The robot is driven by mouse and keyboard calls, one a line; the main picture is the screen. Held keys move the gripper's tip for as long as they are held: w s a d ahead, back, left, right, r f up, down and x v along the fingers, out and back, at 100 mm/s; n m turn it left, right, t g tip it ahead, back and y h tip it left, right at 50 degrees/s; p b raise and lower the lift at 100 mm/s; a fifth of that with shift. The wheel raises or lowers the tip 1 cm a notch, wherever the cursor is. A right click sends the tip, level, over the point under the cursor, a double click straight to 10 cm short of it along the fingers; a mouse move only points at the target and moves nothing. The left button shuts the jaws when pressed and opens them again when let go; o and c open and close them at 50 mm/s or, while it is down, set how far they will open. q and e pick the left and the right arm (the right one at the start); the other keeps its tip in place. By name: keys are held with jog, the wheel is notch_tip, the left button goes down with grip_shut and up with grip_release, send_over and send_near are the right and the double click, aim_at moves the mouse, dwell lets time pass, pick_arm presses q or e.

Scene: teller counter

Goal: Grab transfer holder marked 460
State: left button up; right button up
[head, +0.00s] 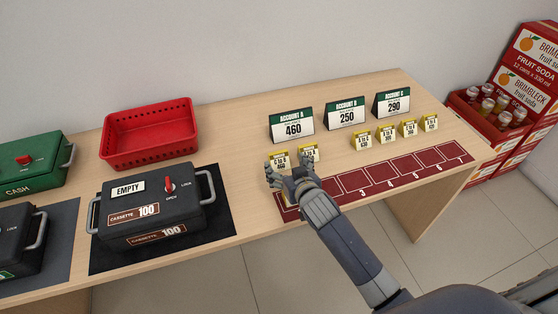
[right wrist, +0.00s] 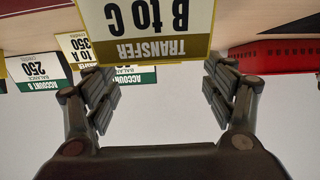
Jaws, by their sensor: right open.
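Several small yellow transfer holders stand on the counter in the head view. The leftmost holder (head: 279,159) seems to read 460 in small print, and a second holder (head: 309,152) stands just right of it. My right gripper (head: 286,168) is open at the leftmost holder's front, partly covering its lower part. In the right wrist view, upside down, a holder reading "TRANSFER B to C" (right wrist: 150,22) is ahead of the open fingers (right wrist: 158,88); its amount is cut off. I cannot tell contact. My left gripper is out of view.
Account signs stand behind: A 460 (head: 292,126), B 250 (head: 346,115), C 290 (head: 392,103). More holders (head: 387,134) stand right. A numbered red mat (head: 390,178) lies in front. A red basket (head: 150,132) and black cassette (head: 152,205) are left.

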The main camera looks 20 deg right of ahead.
aim_at(279, 155)
jog(key=shift+w+f, duration=0.1)
jog(key=shift+w, duration=0.7)
jog(key=shift+x, duration=2.15)
jog(key=c, duration=1.1)
